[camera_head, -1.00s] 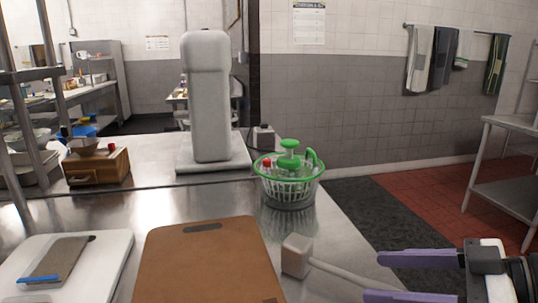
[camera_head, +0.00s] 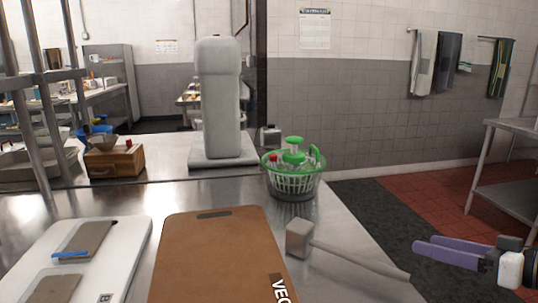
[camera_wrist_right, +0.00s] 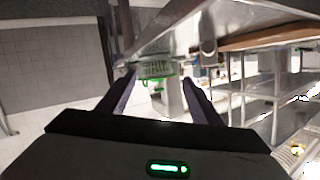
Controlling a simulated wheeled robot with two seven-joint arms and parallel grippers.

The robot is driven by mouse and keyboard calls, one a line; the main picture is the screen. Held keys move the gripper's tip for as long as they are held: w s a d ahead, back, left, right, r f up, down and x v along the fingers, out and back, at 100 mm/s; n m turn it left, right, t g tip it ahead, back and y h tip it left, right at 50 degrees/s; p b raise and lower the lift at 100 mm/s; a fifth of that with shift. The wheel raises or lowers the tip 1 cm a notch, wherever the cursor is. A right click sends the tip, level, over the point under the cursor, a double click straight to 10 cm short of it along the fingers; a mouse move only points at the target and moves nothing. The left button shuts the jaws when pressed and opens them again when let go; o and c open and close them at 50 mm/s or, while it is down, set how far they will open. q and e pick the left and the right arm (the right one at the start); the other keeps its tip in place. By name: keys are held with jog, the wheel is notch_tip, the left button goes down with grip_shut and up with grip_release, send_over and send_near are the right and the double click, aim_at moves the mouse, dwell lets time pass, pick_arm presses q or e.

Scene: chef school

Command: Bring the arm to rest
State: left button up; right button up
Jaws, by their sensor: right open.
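My right gripper (camera_head: 452,252) is at the right edge of the head view, past the counter's right edge and over the floor. Its purple fingers point left and it holds nothing. In the right wrist view, its two fingers (camera_wrist_right: 160,95) are spread with only empty space between them. My left gripper is not in view.
A steel counter (camera_head: 185,201) bears a brown cutting board (camera_head: 215,255), a white board (camera_head: 128,240), a mallet (camera_head: 300,240), a green-and-white basket (camera_head: 293,183) and a grey machine (camera_head: 219,100). A steel table (camera_head: 505,200) stands at right. Dark floor matting (camera_head: 365,205) lies between.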

jog(key=w+d+f+m+h, duration=0.1)
jog(key=w+d+f+h, duration=0.15)
jog(key=d, duration=0.25)
jog(key=w+d+f+m+t+h, duration=0.1)
jog(key=d+f+h, duration=0.1)
jog(key=d+f, duration=0.15)
jog(key=w+d+f+m+h, duration=0.1)
jog(key=d+f+h, duration=0.2)
jog(key=d, duration=0.3)
jog(key=d+r+n+t+h, duration=0.1)
jog(key=d+r+n+h, duration=0.1)
jog(key=d+r+h, duration=0.3)
jog(key=d+r+n+t+h, duration=0.1)
jog(key=d+r+n+h, duration=0.15)
jog(key=d, duration=0.45)
jog(key=s+a+f+g+y, duration=0.15)
jog(key=s+a+f, duration=0.35)
jog(key=a+f, duration=0.6)
jog(key=s+a+f+g+y, duration=0.1)
jog(key=s+a+f+y, duration=0.25)
jog(key=a+f, duration=0.8)
jog(key=s+a+f+m+g+y, duration=0.1)
jog(key=s+a+f+g, duration=0.1)
jog(key=s+a+f, duration=0.4)
jog(key=s+a+f+m+g+y, duration=0.1)
jog(key=s+a+f, duration=0.5)
jog(key=s+a, duration=0.9)
jog(key=shift+s+f+m+g+y, duration=0.4)
jog(key=shift+s+m+y, duration=0.15)
jog(key=shift+y, duration=0.15)
